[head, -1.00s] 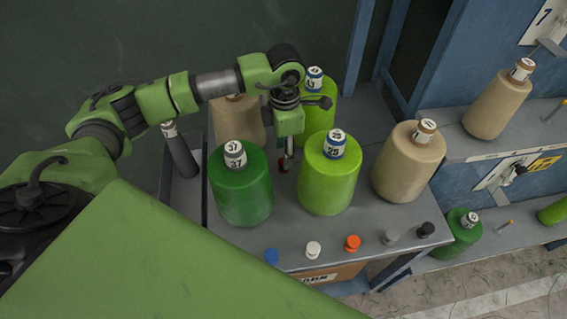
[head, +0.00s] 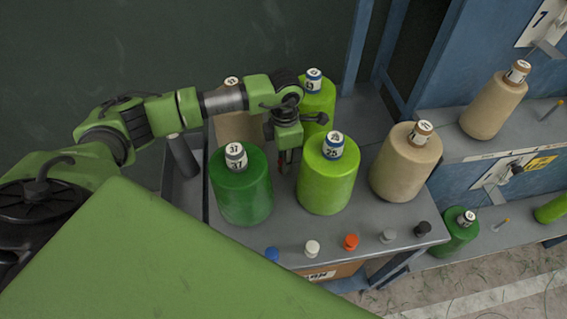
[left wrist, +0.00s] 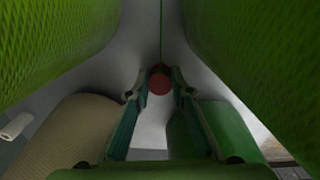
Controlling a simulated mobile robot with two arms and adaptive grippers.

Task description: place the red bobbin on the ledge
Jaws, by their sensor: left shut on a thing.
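My left gripper (head: 284,160) points down between a dark green spool and a light green spool. In the left wrist view its two fingers (left wrist: 159,88) close around a round red thing, the red bobbin (left wrist: 160,80). In the head view the bobbin is mostly hidden between the spools. The grey surface (head: 300,228) under the spools has a front strip with small blue, white, orange, grey and black bobbins; I cannot tell for certain whether this is the ledge. My right gripper is not in view.
The dark green spool (head: 241,190) and light green spool (head: 327,180) stand close to the gripper on either side. A tan spool (head: 405,165) stands to the right. Behind are another tan spool (head: 238,122) and light green spool (head: 318,100). A grey shelf (head: 480,145) lies farther right.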

